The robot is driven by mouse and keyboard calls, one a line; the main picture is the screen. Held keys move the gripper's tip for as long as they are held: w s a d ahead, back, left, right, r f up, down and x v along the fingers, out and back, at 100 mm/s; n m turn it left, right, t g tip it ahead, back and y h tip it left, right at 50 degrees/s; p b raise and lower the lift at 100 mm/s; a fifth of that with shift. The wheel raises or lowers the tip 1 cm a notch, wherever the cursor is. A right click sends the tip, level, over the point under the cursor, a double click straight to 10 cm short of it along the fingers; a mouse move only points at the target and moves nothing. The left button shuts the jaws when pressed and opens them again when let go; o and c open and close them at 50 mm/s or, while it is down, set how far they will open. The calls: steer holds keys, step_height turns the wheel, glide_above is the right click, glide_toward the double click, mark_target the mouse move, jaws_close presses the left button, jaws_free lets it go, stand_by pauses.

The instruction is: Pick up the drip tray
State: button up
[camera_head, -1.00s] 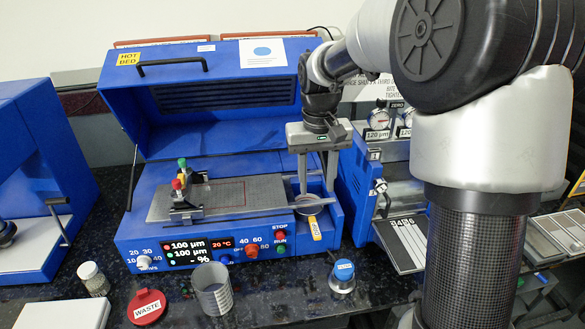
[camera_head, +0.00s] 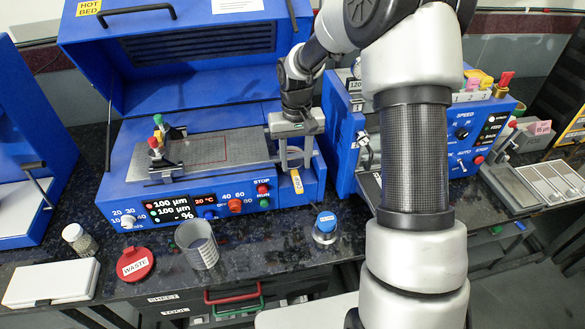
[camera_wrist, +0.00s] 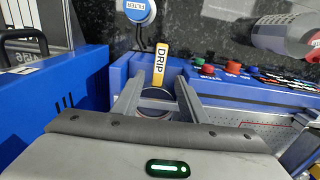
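The drip tray is a small round dish with a yellow handle labelled DRIP. It sits at the right end of the blue hot bed machine. In the head view only its handle (camera_head: 297,182) shows clearly, below my gripper (camera_head: 295,166); the dish is mostly hidden. In the wrist view the handle (camera_wrist: 160,65) points up and away, and the dish (camera_wrist: 155,94) shows between the fingers of my gripper (camera_wrist: 157,85). My gripper is open, pointing down, with one finger on each side of the dish. I cannot tell whether the fingers touch it.
The hot bed plate (camera_head: 228,145) lies left of my gripper, with the raised blue lid (camera_head: 100,60) behind. Another blue machine (camera_head: 340,135) stands close on the right.

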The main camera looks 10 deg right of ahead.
mark_target(297, 179)
steer(key=shift+s+d+f, duration=0.1)
steer(key=shift+f, duration=1.4)
steer(key=shift+s+f, duration=0.1)
steer(key=shift+f, duration=1.35)
jaws_close()
